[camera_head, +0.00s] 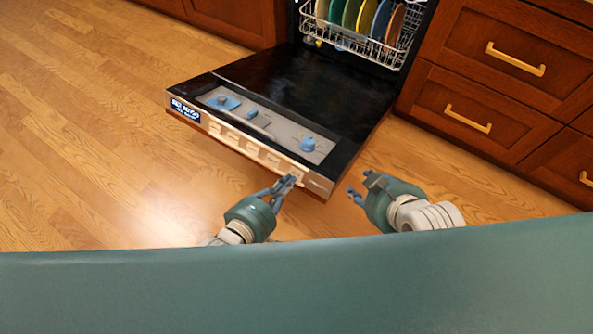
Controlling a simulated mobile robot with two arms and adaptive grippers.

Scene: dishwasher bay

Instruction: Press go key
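The dishwasher door (300,85) is folded down open, with a strip of pale keys (235,136) along its front edge. The key labels are too small to read, so I cannot tell which one is the go key. A dark display (185,110) with light text sits at the strip's left end. My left gripper (289,182) is at the right part of the strip, its fingertips overlapping the edge in view. I cannot tell whether it touches a key. Its fingers look close together. My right gripper (358,186) is off the door's right corner, empty, fingers apart.
Blue detergent parts (308,144) sit in the door's inner panel. A rack (375,48) with several coloured plates stands inside the dishwasher. Wooden drawers (490,95) with brass handles are at the right. The wooden floor (90,150) at the left is clear.

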